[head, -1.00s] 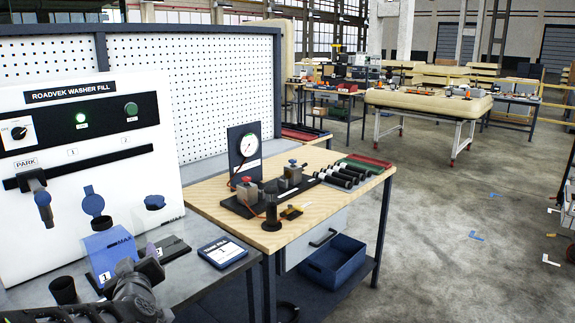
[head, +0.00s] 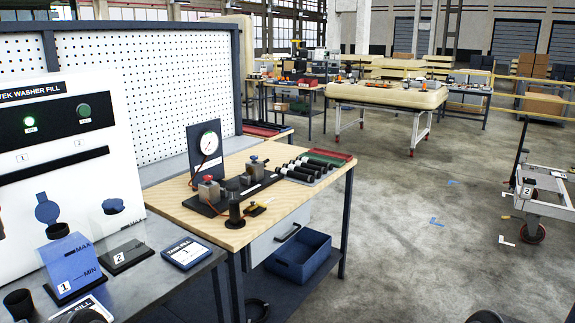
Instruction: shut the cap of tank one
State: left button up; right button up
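Tank one (head: 72,268) is a translucent blue tank with a label "1" and MAX and MIN marks, on the grey bench at the left. Its blue round cap (head: 47,208) stands raised behind the dark filler neck (head: 57,231), so the mouth is open. Tank two (head: 122,256), with a label "2", stands just to its right with its dark blue cap (head: 113,206) lying near level. Only dark rounded parts, probably of my arms, show at the bottom edge, one below tank one and others at the lower right. No gripper fingers are visible.
The white washer-fill panel (head: 60,140) rises behind the tanks, with a lit green lamp. A wooden table (head: 262,232) with a gauge stands right; a trolley (head: 548,190) stands far right.

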aim_at(47, 211)
jog(key=u, duration=1.6)
